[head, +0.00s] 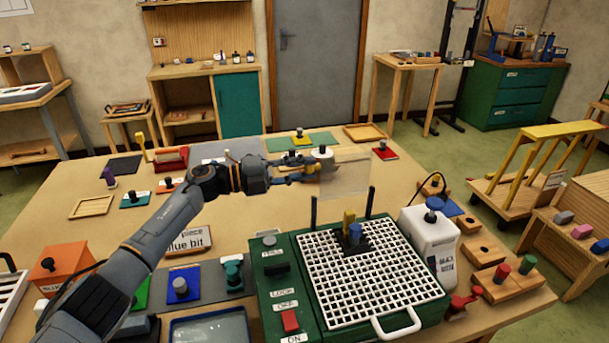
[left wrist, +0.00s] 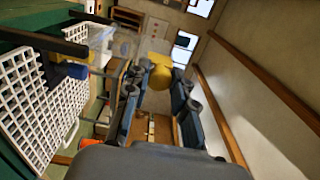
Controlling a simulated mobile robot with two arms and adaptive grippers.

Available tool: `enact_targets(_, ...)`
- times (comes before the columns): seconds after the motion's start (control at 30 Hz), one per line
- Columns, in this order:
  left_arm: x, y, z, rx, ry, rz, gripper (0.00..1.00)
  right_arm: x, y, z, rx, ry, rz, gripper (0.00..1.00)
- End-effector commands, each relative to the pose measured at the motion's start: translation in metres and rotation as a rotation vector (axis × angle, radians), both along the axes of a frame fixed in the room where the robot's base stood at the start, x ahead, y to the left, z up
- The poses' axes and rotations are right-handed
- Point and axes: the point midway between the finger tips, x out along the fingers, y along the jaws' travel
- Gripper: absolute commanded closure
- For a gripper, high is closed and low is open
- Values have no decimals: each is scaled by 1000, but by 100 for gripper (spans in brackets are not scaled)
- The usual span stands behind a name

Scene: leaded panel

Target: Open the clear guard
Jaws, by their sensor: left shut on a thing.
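The clear guard (head: 347,176) is a see-through pane standing raised above the far side of a green machine (head: 287,268), near two dark posts. It also shows faintly in the left wrist view (left wrist: 123,44). My left gripper (head: 313,170) is at the pane's left edge, shut on a yellow tab (left wrist: 160,72) that sits between its fingers and seems to belong to the guard. The machine's white grid (head: 365,285) is uncovered, with a yellow and a blue piece (head: 355,234) standing on a dark patch. My right gripper is not in view.
A white bottle-like unit (head: 432,243) stands right of the machine. A red switch (head: 289,321) is on its front left. Wooden blocks with pegs (head: 503,290) lie at the right. Coloured plates with knobs lie left and behind; the table between them is partly clear.

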Motion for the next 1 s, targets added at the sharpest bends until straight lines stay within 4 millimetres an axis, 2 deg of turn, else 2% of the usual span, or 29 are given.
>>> enact_targets(0.27,7,2,0,-22,64,1,100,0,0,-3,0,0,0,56)
enact_targets(0.7,7,2,0,-24,72,1,100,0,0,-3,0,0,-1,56)
enact_targets(0.73,7,2,0,-24,72,1,71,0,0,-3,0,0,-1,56)
enact_targets(0.8,7,2,0,-24,72,1,57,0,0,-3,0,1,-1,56)
enact_targets(0.83,7,2,0,-24,72,1,52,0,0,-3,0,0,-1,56)
enact_targets(1.0,7,2,0,-24,72,0,52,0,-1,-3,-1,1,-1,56)
